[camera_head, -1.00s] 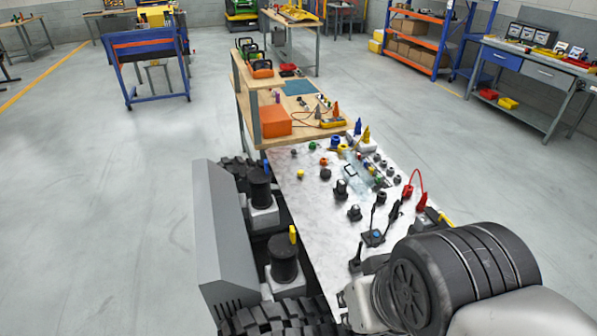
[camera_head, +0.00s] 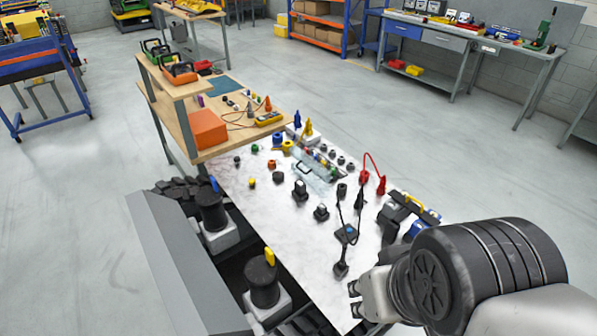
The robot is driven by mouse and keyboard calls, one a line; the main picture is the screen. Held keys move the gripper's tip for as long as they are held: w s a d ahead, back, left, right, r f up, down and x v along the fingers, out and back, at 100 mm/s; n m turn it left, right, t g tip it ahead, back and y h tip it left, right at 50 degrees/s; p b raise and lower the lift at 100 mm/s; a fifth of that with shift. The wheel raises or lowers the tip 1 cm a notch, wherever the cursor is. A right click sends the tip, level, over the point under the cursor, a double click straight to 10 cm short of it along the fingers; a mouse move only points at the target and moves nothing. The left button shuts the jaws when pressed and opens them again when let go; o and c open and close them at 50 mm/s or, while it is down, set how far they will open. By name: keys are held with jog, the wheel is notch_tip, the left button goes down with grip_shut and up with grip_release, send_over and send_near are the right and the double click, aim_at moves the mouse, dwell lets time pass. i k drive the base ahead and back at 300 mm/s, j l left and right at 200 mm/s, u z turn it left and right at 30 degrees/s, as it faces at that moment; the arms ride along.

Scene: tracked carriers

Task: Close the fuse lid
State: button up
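The fuse lid seems to be the clear, bluish see-through cover (camera_head: 322,178) on the marbled panel, with a dark handle-like outline (camera_head: 303,168) at its left side. Small coloured fuse-like parts show beside and behind it. Its exact angle is too small to tell. My gripper (camera_head: 354,299) is at the lower right, over the near end of the panel, well short of the cover. Its two small tips show apart with nothing visible between them. My wrist hides part of the near right panel.
A wooden bench (camera_head: 225,88) adjoins the panel's far end.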

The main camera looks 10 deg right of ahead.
aim_at(304, 163)
jog(key=k+j+z, duration=0.3)
jog(key=k+j, duration=0.2)
jog(key=j, duration=0.3)
jog(key=k+j+z, duration=0.3)
jog(key=k+j, duration=0.3)
jog(key=i+j+z, duration=0.25)
jog(key=j+z, duration=0.25)
jog(key=j, duration=0.9)
jog(key=j+z, duration=0.45)
jog(key=j, duration=0.95)
jog(key=i+j+z, duration=0.2)
jog(key=i+j, duration=0.15)
jog(key=j, duration=0.25)
jog(key=i+j, duration=0.2)
jog(key=j, duration=0.15)
jog(key=i+j+z, duration=0.15)
jog(key=j, duration=0.2)
jog(key=i+j+z, duration=0.1)
jog(key=i+j, duration=0.1)
jog(key=j, duration=0.1)
